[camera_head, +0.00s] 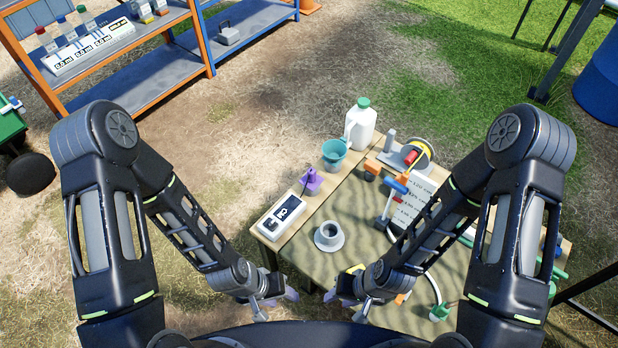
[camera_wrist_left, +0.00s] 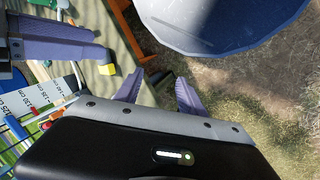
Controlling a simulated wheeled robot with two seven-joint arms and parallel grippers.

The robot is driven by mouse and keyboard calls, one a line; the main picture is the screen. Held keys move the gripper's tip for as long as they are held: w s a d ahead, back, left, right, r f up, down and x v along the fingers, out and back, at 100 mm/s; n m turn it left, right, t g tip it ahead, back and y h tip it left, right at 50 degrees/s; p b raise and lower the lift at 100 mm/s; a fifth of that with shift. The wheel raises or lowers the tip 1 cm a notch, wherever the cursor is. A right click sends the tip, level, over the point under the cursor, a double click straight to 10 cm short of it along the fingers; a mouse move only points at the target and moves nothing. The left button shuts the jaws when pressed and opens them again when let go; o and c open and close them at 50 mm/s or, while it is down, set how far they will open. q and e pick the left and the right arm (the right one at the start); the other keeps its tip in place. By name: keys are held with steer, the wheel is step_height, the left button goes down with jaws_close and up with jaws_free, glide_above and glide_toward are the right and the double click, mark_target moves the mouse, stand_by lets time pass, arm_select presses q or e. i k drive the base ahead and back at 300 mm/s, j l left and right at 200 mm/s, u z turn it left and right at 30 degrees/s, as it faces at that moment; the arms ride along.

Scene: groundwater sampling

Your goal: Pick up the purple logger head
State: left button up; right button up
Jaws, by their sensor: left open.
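The purple logger head (camera_head: 312,182) stands on the wooden table near its left edge, beyond the white meter box. A thin dark piece rises from it. My left gripper (camera_head: 276,302) is low at the table's near left corner, well short of the logger head, open and empty. My right gripper (camera_head: 346,292) is over the table's near edge, away from the logger head. Its purple finger shows at the left of the left wrist view (camera_wrist_left: 62,42); its opening is unclear.
On the table (camera_head: 345,205) are a white meter box (camera_head: 281,217), a grey cup on a saucer (camera_head: 329,236), a teal beaker (camera_head: 334,154), a white jug (camera_head: 361,124) and a reel (camera_head: 414,152). A shelf rack (camera_head: 150,83) stands at the back left.

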mark_target(315, 180)
steer(key=i+j, duration=0.5)
steer(key=j, duration=0.25)
steer(key=i+j, duration=0.25)
steer(key=z, duration=0.45)
steer(key=j+z, duration=0.1)
steer(key=z, duration=1.25)
steer(key=j+z, duration=0.1)
steer(key=z, duration=0.35)
steer(key=k, duration=0.05)
